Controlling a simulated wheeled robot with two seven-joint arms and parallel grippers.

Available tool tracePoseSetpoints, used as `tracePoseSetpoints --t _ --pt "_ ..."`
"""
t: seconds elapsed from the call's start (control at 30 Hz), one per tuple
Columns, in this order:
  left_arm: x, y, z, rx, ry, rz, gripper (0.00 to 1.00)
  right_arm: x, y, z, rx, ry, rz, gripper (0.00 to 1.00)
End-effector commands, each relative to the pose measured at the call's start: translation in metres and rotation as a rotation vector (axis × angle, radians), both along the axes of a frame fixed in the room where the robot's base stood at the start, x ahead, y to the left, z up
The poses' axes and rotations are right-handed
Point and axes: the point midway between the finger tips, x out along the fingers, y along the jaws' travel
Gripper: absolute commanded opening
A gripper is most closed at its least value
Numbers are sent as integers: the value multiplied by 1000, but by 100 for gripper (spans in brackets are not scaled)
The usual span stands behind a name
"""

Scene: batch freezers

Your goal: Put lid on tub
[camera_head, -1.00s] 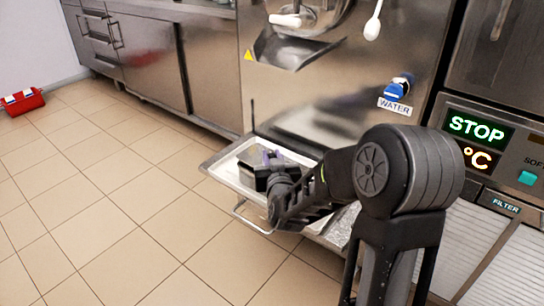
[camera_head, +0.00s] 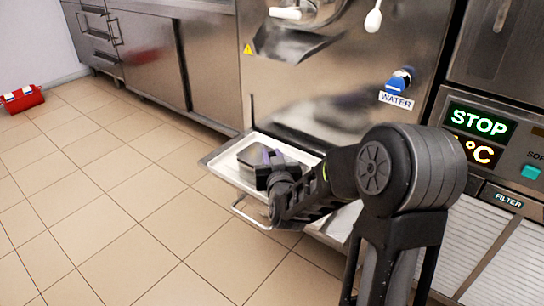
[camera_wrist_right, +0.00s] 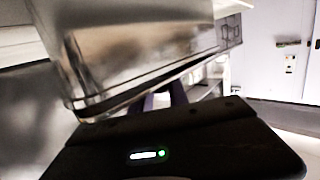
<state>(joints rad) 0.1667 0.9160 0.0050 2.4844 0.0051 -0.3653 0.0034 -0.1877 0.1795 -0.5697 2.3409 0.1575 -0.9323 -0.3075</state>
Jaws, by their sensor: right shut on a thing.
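The grey steel-looking tub (camera_head: 250,163) stands on the shallow metal tray below the machine spout in the head view. A flat grey top, seemingly the lid (camera_head: 262,152), is over it; I cannot tell whether it is fully seated. My right gripper (camera_head: 269,158), with purple fingertips, is at the right side of the tub and is shut on the lid's edge. In the right wrist view, a large shiny metal surface (camera_wrist_right: 140,45) with a dark lower edge fills the upper left. The purple fingers (camera_wrist_right: 165,98) are partly hidden beneath it. My left gripper is not in view.
The tray (camera_head: 222,168) sticks out from the steel machine and has a wire handle (camera_head: 250,215) in front. A blue water tap (camera_head: 399,81) is above right. A red crate (camera_head: 22,99) sits on the floor at far left. The tiled floor in front is clear.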

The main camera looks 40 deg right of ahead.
Motion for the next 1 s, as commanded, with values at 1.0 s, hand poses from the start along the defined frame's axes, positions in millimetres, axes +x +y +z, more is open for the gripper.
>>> tracePoseSetpoints --t 1.0 --pt "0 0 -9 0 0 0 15 -2 0 -1 0 -1 43 0"
